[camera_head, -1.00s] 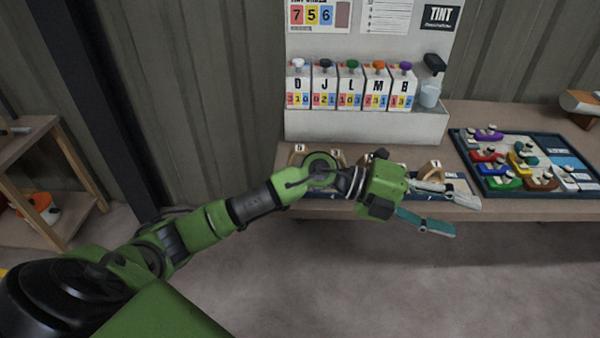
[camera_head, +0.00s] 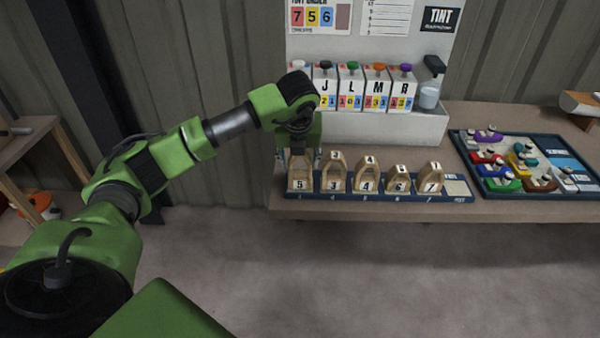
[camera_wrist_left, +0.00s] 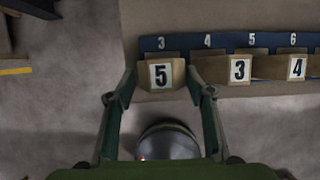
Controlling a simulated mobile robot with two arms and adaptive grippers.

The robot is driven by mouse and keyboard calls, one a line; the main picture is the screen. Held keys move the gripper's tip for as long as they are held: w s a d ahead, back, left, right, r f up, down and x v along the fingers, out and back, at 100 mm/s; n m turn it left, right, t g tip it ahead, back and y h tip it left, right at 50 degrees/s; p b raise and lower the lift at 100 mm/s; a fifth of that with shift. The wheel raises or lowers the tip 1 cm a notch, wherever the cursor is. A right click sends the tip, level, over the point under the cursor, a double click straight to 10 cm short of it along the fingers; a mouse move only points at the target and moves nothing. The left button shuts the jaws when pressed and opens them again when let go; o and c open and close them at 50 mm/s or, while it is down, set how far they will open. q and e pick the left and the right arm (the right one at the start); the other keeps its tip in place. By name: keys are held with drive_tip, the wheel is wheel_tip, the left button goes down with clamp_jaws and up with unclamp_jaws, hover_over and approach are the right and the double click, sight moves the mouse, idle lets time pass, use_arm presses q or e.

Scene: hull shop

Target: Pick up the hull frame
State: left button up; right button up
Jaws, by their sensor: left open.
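Several wooden arch-shaped hull frames stand upright in a row in a blue rack (camera_head: 462,198). The leftmost, frame 5 (camera_head: 300,184), has my left gripper (camera_head: 299,158) directly over it, pointing down. In the left wrist view, frame 5 (camera_wrist_left: 160,75) lies between the fingers of my open left gripper (camera_wrist_left: 160,84), one finger on each side. I cannot tell whether the fingers touch it. The gripper hides part of frame 5's top. My right gripper is not in view.
A tint dispenser (camera_head: 365,122) with lettered cartons stands behind the rack. A dark tray (camera_head: 490,191) of coloured pieces lies to the right on the bench (camera_head: 300,211). A wooden stand (camera_head: 30,165) is at far left. The floor in front is clear.

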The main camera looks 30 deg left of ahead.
sight(300, 171)
use_arm(q)
drive_tip(key=shift+x, duration=1.25)
drive_tip(key=p+x, duration=0.1)
drive_tip(key=x, duration=0.3)
drive_tip(key=shift+w+f+p, duration=0.1)
drive_tip(key=shift+w+p, duration=0.15)
drive_tip(key=shift+p, duration=0.1)
drive_tip(key=shift+w+f, duration=0.15)
drive_tip(key=shift+f, duration=0.2)
drive_tip(key=c, duration=0.9)
